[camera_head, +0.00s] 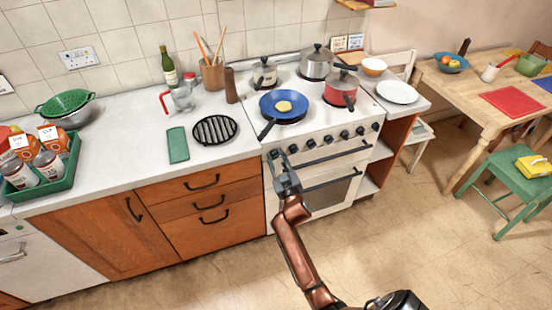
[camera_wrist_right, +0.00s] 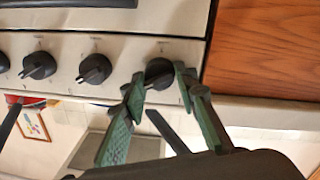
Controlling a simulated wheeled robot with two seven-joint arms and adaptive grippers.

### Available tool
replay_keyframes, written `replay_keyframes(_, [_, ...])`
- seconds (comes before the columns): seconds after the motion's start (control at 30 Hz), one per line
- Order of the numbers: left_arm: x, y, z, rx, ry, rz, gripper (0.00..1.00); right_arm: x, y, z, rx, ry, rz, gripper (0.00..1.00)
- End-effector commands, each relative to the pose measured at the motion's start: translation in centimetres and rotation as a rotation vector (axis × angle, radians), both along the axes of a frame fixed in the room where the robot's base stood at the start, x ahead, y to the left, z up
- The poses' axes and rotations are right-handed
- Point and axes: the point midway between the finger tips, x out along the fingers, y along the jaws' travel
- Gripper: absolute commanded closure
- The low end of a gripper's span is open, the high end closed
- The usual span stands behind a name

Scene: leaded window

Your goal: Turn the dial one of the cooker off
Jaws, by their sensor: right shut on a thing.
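The white cooker (camera_head: 318,157) has a row of several black dials along its front panel. My right gripper (camera_head: 277,160) reaches up to the dial at the left end of that row, which it mostly hides. In the right wrist view, which is turned over, this end dial (camera_wrist_right: 160,68) lies between the green-padded fingers of the right gripper (camera_wrist_right: 160,84), which are shut on it. A second dial (camera_wrist_right: 95,68) and a third dial (camera_wrist_right: 39,65) beside it are untouched. My left gripper is not in view.
A blue frying pan (camera_head: 283,106) with an egg sits on the hob, its handle pointing toward the front left. A red pot (camera_head: 341,90) and two grey pots stand there too. Wooden drawers (camera_head: 207,204) adjoin the cooker on the left. The floor in front is clear.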

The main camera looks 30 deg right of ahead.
Motion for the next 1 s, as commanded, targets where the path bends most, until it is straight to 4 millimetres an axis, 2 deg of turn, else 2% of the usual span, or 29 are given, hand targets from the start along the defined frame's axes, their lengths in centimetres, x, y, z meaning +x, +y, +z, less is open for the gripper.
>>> replay_keyframes(0.2, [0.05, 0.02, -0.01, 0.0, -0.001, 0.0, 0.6, 0.03, 0.17, -0.1, 0.002, 0.002, 0.003, 0.97])
replay_keyframes(0.57, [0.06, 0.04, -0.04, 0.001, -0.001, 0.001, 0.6, 0.05, 0.23, -0.19, -0.059, 0.016, 0.003, 0.97])
replay_keyframes(1.0, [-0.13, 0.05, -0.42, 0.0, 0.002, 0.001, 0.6, 0.08, 0.28, -0.44, -0.401, 0.099, 0.003, 0.97])
